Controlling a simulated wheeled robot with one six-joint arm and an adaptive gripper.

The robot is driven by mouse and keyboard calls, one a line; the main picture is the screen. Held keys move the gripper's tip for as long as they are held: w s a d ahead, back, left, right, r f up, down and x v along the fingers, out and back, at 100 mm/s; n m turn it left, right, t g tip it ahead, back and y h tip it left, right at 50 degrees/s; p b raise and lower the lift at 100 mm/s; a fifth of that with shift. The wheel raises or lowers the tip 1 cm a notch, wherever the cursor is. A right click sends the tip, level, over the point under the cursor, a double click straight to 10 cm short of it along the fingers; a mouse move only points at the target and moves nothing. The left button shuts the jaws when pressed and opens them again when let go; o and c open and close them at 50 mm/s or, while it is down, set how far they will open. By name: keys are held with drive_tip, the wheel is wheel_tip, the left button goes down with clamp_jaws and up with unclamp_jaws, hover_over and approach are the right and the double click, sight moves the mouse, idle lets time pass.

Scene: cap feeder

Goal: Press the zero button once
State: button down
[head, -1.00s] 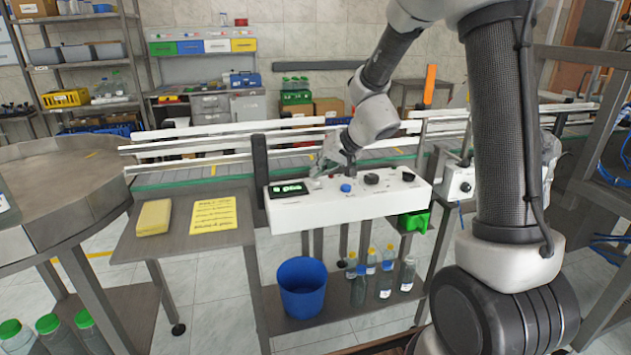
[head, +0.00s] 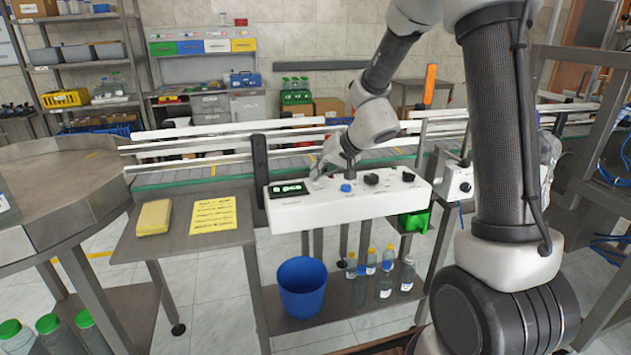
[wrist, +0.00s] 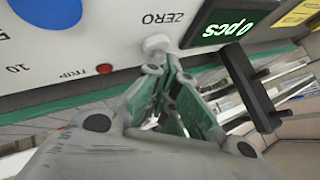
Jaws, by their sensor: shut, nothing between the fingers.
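The zero button is a small white round button (wrist: 157,42) beside the printed word ZERO on a white control panel (head: 345,207). Next to it is a dark display (head: 287,188) with lit text; in the wrist view the display (wrist: 232,25) reads "0 pcs", upside down. My gripper (wrist: 160,66) is shut and empty, its fingertips right at the button's edge in the wrist view. I cannot tell whether they touch it. In the head view my gripper (head: 318,172) is over the panel's left part, and the button is hidden or too small to make out.
A blue button (head: 346,188) and dark knobs (head: 371,179) sit to the right on the panel. A small red trip lamp (wrist: 104,69) is near the zero button. A black post (head: 260,170) stands at the panel's left end. Conveyor rails (head: 210,140) run behind.

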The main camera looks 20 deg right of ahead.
drive_tip(key=shift+r, duration=0.85)
drive_tip(key=shift+r, duration=0.1)
wheel_tip(320, 180, up, 5)
drive_tip(key=shift+f, duration=0.1)
idle(0.4)
idle(0.4)
